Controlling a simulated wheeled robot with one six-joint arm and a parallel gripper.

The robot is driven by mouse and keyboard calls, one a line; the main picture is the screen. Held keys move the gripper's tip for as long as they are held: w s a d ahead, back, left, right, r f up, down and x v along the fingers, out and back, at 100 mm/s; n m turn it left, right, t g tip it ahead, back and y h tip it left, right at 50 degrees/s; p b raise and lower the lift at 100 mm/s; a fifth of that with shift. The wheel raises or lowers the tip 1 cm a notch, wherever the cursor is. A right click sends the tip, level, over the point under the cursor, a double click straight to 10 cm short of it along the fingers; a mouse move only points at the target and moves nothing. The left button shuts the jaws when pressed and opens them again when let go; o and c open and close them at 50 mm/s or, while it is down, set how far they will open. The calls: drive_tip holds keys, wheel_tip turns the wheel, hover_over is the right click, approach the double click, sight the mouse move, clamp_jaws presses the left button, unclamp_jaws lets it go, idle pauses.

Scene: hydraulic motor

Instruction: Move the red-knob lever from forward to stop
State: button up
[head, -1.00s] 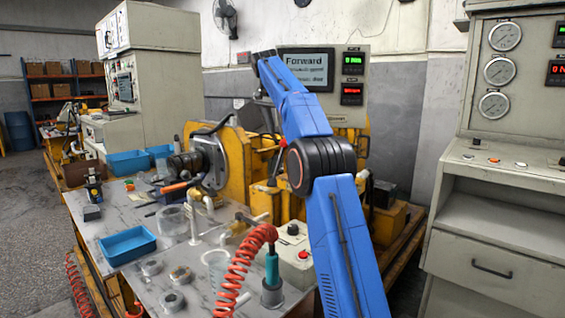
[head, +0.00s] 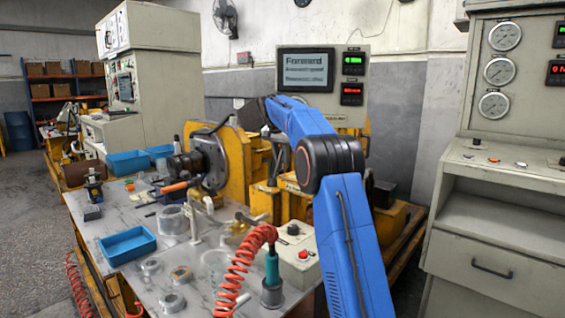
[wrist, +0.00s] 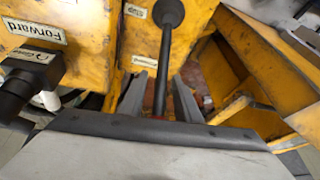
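In the wrist view a dark lever rod (wrist: 162,70) runs from a black rounded end at the top down to the edge of my gripper's body. A red sliver (wrist: 157,117) shows at its lower end; the rest there is hidden. My gripper (wrist: 159,78) has its two grey fingers apart, one on each side of the rod, with gaps on both sides. A "Forward" label (wrist: 22,29) is on the yellow housing at left, and a small label (wrist: 144,62), hard to read, is beside the rod. In the head view the display (head: 305,69) reads "Forward".
The yellow machine frame (head: 238,160) surrounds the lever area. A yellow beam (wrist: 270,60) crosses the right of the wrist view, and a black fitting (wrist: 18,92) is at left. The bench holds blue trays (head: 127,244) and a coiled red hose (head: 238,272).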

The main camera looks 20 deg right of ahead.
drive_tip(key=shift+w+d+f, duration=0.15)
drive_tip(key=shift+f, duration=0.35)
clamp_jaws()
drive_tip(key=shift+s+a+r+h, duration=0.25)
drive_tip(key=shift+a+r+h, duration=0.15)
drive_tip(key=shift+a, duration=0.15)
drive_tip(key=shift+s+a+r+t+h, duration=0.2)
drive_tip(key=shift+a+t+h, duration=0.2)
drive_tip(key=shift+h, duration=0.2)
drive_tip(key=shift+s+a+r+t+h, duration=0.15)
drive_tip(key=shift+a+r+t+h, duration=0.1)
drive_tip(key=shift+a+h, duration=0.3)
drive_tip(key=shift+s+a+r+t+h, duration=0.2)
drive_tip(key=shift+a+t+h, duration=0.2)
drive_tip(key=shift+h, duration=0.25)
